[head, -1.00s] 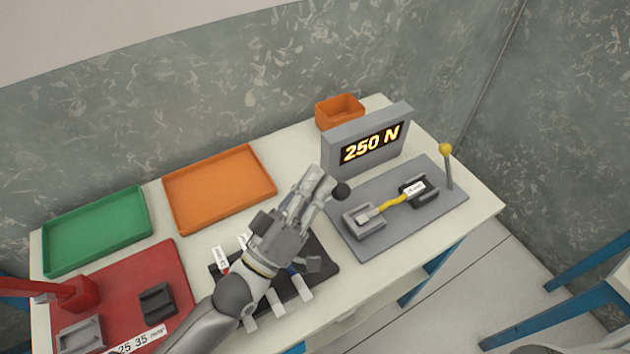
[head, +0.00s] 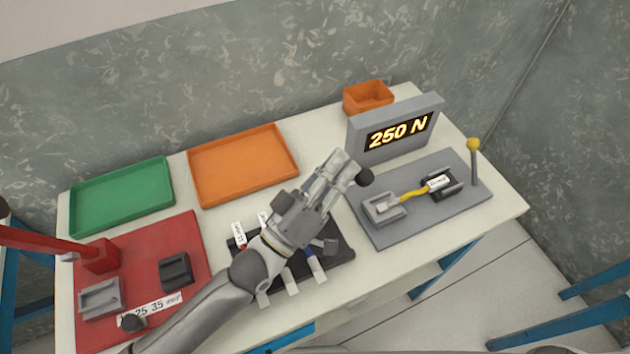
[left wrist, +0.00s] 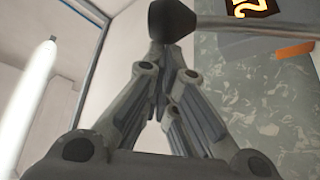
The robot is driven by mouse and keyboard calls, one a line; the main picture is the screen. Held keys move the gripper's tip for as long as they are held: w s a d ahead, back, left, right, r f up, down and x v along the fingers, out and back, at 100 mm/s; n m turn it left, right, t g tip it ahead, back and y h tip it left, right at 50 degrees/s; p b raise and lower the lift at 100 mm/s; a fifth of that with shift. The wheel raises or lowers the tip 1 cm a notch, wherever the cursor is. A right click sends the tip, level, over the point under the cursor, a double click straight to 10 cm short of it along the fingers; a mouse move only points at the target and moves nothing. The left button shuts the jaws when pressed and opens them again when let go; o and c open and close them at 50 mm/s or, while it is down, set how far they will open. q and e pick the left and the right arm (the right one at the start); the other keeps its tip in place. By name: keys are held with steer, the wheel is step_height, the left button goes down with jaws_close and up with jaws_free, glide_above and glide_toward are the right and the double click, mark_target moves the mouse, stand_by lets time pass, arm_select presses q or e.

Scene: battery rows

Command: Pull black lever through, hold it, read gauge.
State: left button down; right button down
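The black lever knob (head: 364,176) is at the left edge of the grey test plate (head: 405,232), below the gauge. My left gripper (head: 351,170) reaches it from the left, its fingertips against it. In the left wrist view the fingers (left wrist: 172,48) converge on the knob (left wrist: 176,20) and appear shut on it; a thin grey rod runs right from the knob. The gauge (head: 397,133) reads 250 N in lit yellow digits. My right gripper is not in view.
A yellow-knobbed lever (head: 474,160) stands at the plate's right edge. Behind are an orange bin (head: 369,92), an orange tray (head: 203,200) and a green tray (head: 80,228). A red fixture (head: 197,240) is at left. A black rack (head: 335,262) with cables lies under my left arm.

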arm_select(q)
steer(key=s+a+f, duration=0.1)
steer(key=s+a, duration=0.9)
steer(key=shift+a, duration=0.35)
stand_by(0.3)
